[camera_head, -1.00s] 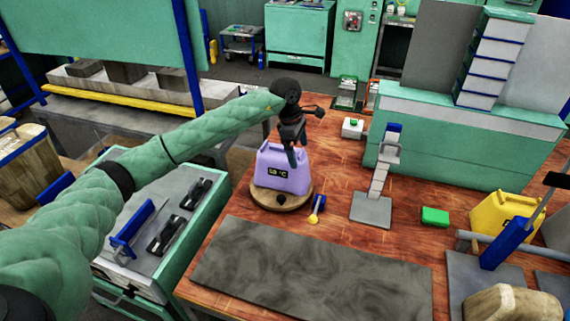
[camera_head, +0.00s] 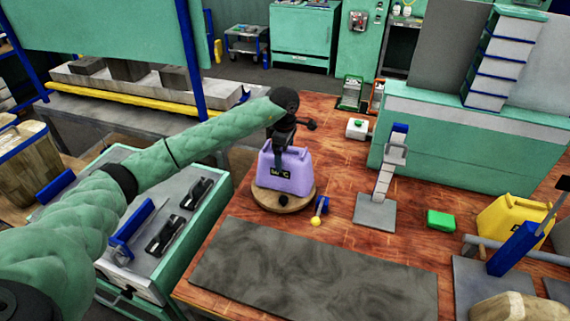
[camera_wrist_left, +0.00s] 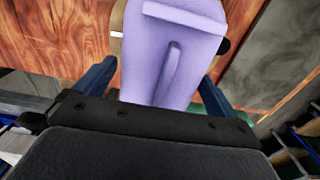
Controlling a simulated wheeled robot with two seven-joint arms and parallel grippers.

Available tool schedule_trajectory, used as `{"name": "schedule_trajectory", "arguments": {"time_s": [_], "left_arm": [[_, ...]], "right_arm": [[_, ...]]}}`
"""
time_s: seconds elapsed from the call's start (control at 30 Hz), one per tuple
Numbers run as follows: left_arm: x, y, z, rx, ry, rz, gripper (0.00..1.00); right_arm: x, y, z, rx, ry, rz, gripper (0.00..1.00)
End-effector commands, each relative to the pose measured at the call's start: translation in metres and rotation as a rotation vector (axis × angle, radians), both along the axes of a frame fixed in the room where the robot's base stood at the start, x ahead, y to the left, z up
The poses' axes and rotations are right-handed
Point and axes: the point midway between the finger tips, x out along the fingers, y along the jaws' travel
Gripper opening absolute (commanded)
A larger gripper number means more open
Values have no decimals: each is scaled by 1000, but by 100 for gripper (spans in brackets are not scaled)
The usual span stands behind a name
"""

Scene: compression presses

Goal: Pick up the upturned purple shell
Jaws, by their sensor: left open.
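The purple shell (camera_head: 285,172), with a small dark display on its front, stands on a round wooden base (camera_head: 283,200) on the brown table. My left gripper (camera_head: 286,147) is at the top of the shell. In the left wrist view the shell (camera_wrist_left: 182,42) fills the space between the two blue fingers of my left gripper (camera_wrist_left: 158,72). The fingers are apart, one on each side of the shell. I see no clear grip on it, and contact is hard to tell. The right gripper is not in view.
A blue-and-yellow tool (camera_head: 319,211) lies just right of the base. A dark grey mat (camera_head: 310,275) covers the front of the table. A grey stand (camera_head: 382,185), a green block (camera_head: 441,220) and a yellow container (camera_head: 512,222) stand to the right.

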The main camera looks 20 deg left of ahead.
Motion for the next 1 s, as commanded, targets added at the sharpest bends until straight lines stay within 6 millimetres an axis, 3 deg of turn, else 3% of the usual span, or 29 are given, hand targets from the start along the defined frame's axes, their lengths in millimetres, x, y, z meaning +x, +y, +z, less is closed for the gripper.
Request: {"name": "schedule_trajectory", "arguments": {"time_s": [0.1, 0.3, 0.6, 0.87, 1.0], "left_arm": [[0, 0, -11, -1, 1, 0, 96], [0, 0, -11, 0, 0, -1, 96], [0, 0, -11, -1, 0, -1, 41], [0, 0, -8, -1, 0, -1, 41], [1, 0, 5, 0, -3, -1, 41]], "right_arm": [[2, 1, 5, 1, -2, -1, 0], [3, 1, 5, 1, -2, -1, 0], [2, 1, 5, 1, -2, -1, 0], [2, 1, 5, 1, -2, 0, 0], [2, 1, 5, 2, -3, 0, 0]]}}
